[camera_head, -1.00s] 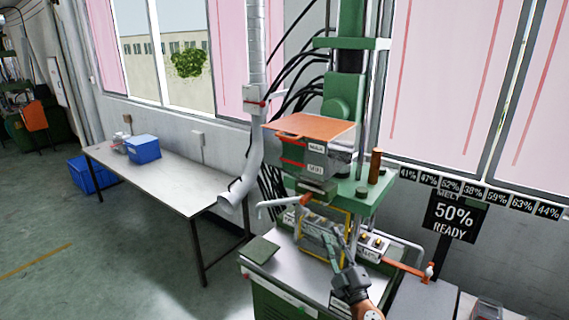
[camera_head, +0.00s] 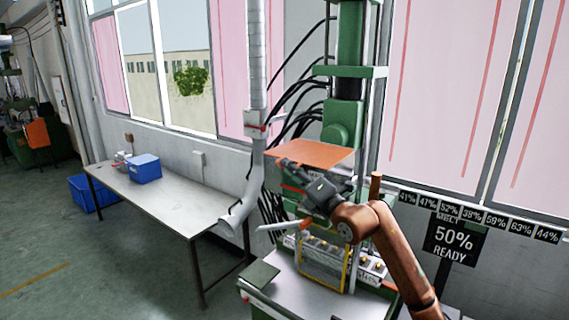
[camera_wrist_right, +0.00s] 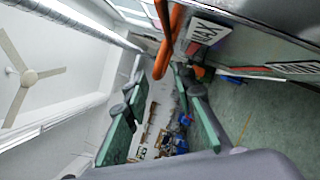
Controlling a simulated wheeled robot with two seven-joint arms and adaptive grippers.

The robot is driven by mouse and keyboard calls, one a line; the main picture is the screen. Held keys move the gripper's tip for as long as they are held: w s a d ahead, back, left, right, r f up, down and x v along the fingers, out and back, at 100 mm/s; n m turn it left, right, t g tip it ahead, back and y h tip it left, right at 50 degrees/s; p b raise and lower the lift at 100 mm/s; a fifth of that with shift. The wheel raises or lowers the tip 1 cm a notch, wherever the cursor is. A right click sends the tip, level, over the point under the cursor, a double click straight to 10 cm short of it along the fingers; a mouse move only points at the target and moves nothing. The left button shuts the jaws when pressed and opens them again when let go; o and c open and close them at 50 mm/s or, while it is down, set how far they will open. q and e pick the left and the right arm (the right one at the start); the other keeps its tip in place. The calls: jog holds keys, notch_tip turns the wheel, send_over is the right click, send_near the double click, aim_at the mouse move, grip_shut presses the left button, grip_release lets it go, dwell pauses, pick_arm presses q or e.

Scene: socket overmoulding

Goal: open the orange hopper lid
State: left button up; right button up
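The orange hopper lid (camera_head: 318,154) lies flat and closed on top of the hopper at the green press. My right gripper (camera_head: 288,173) is in front of the hopper, just below the lid's front edge, and hides most of the hopper front. In the right wrist view the two green fingers of my right gripper (camera_wrist_right: 160,82) are spread apart with nothing held. An orange bar (camera_wrist_right: 163,45) shows at and beyond the fingertips there; I cannot tell whether it touches them. My left gripper is not in view.
A white lever with an orange collar (camera_head: 305,225) and a yellow-framed guard (camera_head: 325,262) are below the gripper. A copper-coloured cylinder (camera_head: 375,187) stands right of the hopper. A grey duct (camera_head: 245,200) runs left of it. A table (camera_head: 185,185) carries a blue bin (camera_head: 145,168).

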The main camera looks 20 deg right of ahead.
jog(key=shift+p+x, duration=0.3)
jog(key=shift+x, duration=1.3)
grip_shut()
